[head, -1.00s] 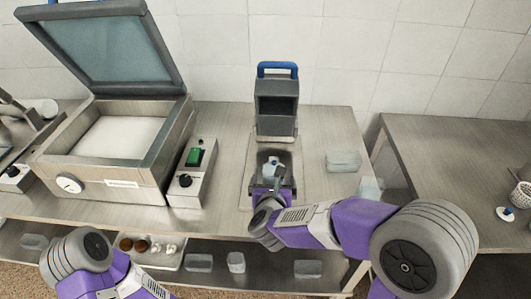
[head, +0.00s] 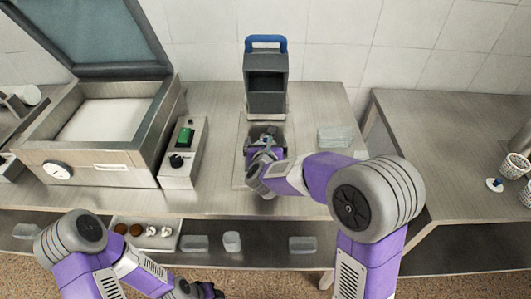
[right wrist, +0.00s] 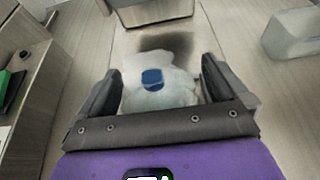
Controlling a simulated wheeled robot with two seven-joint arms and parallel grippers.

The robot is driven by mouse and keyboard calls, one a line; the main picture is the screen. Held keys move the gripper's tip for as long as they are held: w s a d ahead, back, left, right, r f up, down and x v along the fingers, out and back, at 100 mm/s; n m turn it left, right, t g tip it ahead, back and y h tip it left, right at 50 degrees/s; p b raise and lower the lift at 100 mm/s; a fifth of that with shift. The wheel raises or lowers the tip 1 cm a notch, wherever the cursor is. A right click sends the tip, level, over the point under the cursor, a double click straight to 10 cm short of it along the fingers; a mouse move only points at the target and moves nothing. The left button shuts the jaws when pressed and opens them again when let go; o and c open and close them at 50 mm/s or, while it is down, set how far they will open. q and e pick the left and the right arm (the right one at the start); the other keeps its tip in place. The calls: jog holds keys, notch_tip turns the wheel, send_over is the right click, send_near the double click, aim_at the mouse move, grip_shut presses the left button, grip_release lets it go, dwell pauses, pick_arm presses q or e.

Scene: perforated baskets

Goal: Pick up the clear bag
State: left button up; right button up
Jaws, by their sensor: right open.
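In the head view my right gripper (head: 265,138) is over the grey board in front of the upright grey device and largely hides the bag. I cannot tell whether the fingers touch it. My left gripper (head: 207,291) shows only as dark parts at the bottom edge; its jaws are unclear.
The grey device with a blue handle (head: 266,75) stands just behind. A control box (head: 184,150) and a large open-lidded machine (head: 95,160) are on the left. A lower shelf (head: 265,246) holds more containers.

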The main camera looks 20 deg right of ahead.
jog(key=c, duration=1.1)
notch_tip(320, 180, up, 10)
jog(key=p, duration=0.4)
